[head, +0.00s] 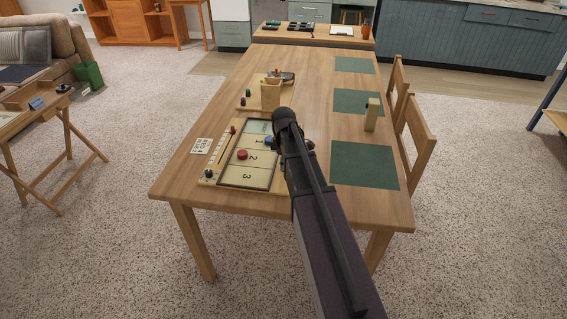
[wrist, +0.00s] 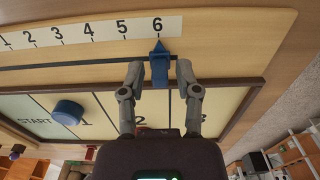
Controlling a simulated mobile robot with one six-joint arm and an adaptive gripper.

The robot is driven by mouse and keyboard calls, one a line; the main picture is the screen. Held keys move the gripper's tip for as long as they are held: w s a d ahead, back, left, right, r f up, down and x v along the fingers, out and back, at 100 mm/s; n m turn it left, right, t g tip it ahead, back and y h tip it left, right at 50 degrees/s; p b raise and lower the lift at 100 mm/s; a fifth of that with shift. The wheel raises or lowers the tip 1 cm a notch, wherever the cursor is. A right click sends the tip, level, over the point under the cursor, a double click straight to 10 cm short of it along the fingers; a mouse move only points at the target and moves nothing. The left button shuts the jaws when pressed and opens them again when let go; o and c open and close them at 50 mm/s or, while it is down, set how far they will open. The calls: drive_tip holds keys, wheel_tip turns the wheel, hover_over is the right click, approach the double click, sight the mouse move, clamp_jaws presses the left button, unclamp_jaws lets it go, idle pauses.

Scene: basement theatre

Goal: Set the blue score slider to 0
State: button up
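The blue score slider (wrist: 160,68) sits in a dark groove beside a white number strip (wrist: 90,33), its pointed end at the 6. The strip's lower numbers run to the left in the wrist view. My gripper (wrist: 159,75) is open, one finger on each side of the slider, with a narrow gap showing on both sides. In the head view my arm covers the slider and the gripper's fingers. The game board (head: 220,182) lies on the wooden table, with zones marked START, 1, 2 and 3.
A blue puck (wrist: 67,112) lies near the START line; a red puck (head: 242,154) lies further along. A red slider (head: 233,129) is on the board's left rail. A wooden holder (head: 270,95) stands behind; green mats (head: 362,165) lie on the right.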

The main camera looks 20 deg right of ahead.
clamp_jaws()
drive_tip(key=w+d, duration=0.3)
drive_tip(key=w, duration=0.2)
drive_tip(key=w+d, duration=0.3)
drive_tip(key=w, duration=0.2)
drive_tip(key=w+d, duration=0.3)
drive_tip(key=w, duration=0.3)
drive_tip(key=shift+d, duration=0.25)
drive_tip(key=shift+o, duration=2)
unclamp_jaws()
drive_tip(key=shift+w+d, duration=0.1)
drive_tip(key=shift+s+a, duration=0.2)
